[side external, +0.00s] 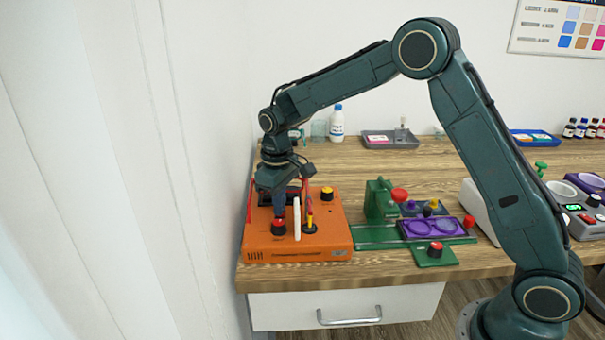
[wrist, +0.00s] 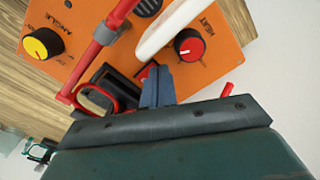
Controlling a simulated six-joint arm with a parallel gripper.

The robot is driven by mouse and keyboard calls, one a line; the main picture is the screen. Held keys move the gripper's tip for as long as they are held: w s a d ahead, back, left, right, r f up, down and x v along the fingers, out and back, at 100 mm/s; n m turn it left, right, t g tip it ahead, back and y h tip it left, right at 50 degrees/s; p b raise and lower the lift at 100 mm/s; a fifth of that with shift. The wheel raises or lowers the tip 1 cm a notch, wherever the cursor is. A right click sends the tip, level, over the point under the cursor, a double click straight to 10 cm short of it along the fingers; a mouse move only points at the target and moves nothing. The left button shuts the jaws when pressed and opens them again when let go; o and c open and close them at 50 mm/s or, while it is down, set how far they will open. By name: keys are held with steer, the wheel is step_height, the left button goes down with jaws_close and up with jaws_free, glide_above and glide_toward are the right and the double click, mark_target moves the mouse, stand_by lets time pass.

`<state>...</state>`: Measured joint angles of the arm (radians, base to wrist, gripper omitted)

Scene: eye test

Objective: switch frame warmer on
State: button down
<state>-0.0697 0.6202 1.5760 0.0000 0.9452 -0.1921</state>
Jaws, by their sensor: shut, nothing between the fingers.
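The frame warmer is an orange box (side external: 325,238) at the left front of the bench; its top fills much of the wrist view (wrist: 225,40). A red-capped black knob (side external: 278,227), labelled HEAT in the wrist view (wrist: 188,45), sits on its top. A yellow knob (side external: 327,193), labelled ANGLE in the wrist view (wrist: 40,44), sits farther back. A white upright piece (side external: 297,220) stands beside the HEAT knob. My gripper (side external: 279,212) is shut and empty, pointing down just over or behind the HEAT knob. In the wrist view its fingertips (wrist: 157,72) partly hide a small black and red part.
A red bar (wrist: 98,45) and a red-rimmed black part (wrist: 110,92) lie close to my fingers. A green fixture (side external: 380,200) and a purple tray (side external: 437,228) stand to the right. A grey tray (side external: 375,141) and a bottle (side external: 337,124) are behind.

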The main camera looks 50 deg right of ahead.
steer(key=shift+f, duration=0.45)
stand_by(0.4)
steer(key=shift+r, duration=0.15)
step_height(320, 180, up, 7)
stand_by(1.1)
